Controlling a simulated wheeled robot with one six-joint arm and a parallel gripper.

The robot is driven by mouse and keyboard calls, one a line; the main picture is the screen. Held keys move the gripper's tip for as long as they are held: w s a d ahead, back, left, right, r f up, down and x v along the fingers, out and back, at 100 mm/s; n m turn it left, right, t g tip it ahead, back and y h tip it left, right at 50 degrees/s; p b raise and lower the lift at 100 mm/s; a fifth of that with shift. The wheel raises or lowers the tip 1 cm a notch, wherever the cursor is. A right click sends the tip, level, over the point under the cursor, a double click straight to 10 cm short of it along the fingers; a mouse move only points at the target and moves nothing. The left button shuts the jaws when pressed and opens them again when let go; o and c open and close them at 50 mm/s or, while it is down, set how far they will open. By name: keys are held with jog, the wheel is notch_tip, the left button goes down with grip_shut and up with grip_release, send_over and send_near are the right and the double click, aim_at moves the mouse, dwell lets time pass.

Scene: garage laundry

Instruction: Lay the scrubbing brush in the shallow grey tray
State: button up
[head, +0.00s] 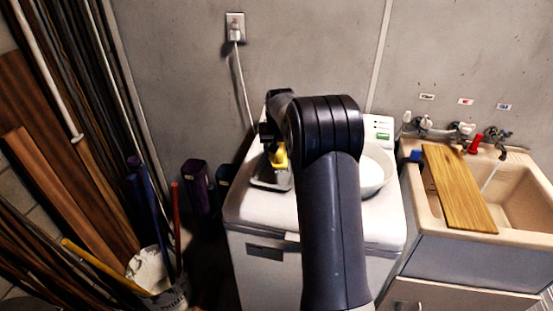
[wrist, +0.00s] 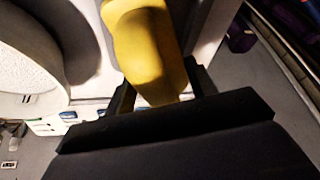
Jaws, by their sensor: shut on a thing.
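The scrubbing brush (wrist: 148,50) shows as a yellow body in the wrist view, between the two fingers of my gripper (wrist: 163,90). My gripper is shut on it. In the head view the yellow brush (head: 279,158) hangs below my gripper (head: 270,142), over or in the shallow grey tray (head: 268,187). The tray lies on the left part of the white washing machine top. I cannot tell whether the brush touches the tray. The bristles are not visible, and my arm hides part of the machine top.
A white bowl (head: 376,178) stands on the machine (head: 260,211), right of my arm; it also shows in the wrist view (wrist: 30,55). A sink (head: 525,190) with a wooden board (head: 458,188) across it is at the right. A bucket with poles (head: 160,280) stands at the lower left.

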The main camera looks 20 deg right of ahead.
jog(key=shift+f+p, duration=0.45)
jog(key=shift+f, duration=2.2)
jog(key=shift+f, duration=0.1)
jog(key=o, duration=0.9)
jog(key=b+v, duration=0.2)
jog(key=v, duration=1)
